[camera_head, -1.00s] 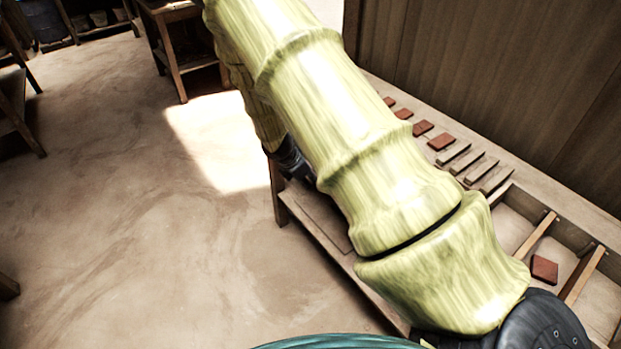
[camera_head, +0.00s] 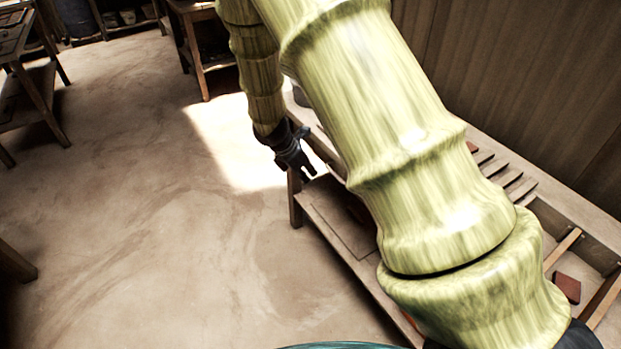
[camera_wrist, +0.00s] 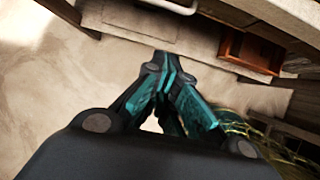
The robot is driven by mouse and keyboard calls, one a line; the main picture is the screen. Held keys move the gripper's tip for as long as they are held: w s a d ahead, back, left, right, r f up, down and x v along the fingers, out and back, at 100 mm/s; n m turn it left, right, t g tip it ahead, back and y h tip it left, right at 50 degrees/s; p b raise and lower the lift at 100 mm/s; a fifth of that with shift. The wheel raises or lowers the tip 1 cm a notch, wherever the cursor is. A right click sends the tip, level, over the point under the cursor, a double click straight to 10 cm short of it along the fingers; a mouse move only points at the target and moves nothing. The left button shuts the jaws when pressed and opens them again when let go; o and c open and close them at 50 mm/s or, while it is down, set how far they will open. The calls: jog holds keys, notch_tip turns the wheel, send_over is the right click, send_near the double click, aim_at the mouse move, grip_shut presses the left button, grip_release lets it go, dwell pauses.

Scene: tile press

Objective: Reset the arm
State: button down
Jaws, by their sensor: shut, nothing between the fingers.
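My arm crosses the middle of the head view and hides much of the workbench (camera_head: 352,248). My gripper (camera_head: 310,174) hangs from the far end of the arm, near the left edge of the bench. In the wrist view my gripper (camera_wrist: 165,62) has its fingers together, with nothing between them.
Red-brown tiles, one of them (camera_head: 567,287) in a bench compartment, lie to the right beside several wooden slats (camera_head: 508,178). A wooden wall stands behind. Tables (camera_head: 40,100) stand at the upper left. The floor (camera_head: 150,240) left of the bench is clear.

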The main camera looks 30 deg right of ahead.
jog(key=shift+a+r, duration=0.15)
jog(key=shift+r, duration=0.1)
jog(key=s+a+f+m+y, duration=0.2)
jog(key=s+a+f+m, duration=0.25)
jog(key=s+f, duration=0.45)
jog(key=s+a+f+m+y, duration=0.35)
jog(key=s+a+f, duration=0.25)
jog(key=s+f, duration=0.4)
jog(key=s+a+f+m, duration=0.1)
jog(key=s+f+m, duration=0.1)
jog(key=s+m, duration=0.3)
jog(key=s+a+f+m, duration=0.1)
jog(key=s+f+m, duration=0.2)
jog(key=s, duration=1)
jog(key=m, duration=0.2)
jog(key=shift+a+f+m, duration=0.2)
jog(key=shift+a+m, duration=0.1)
jog(key=shift+m, duration=0.1)
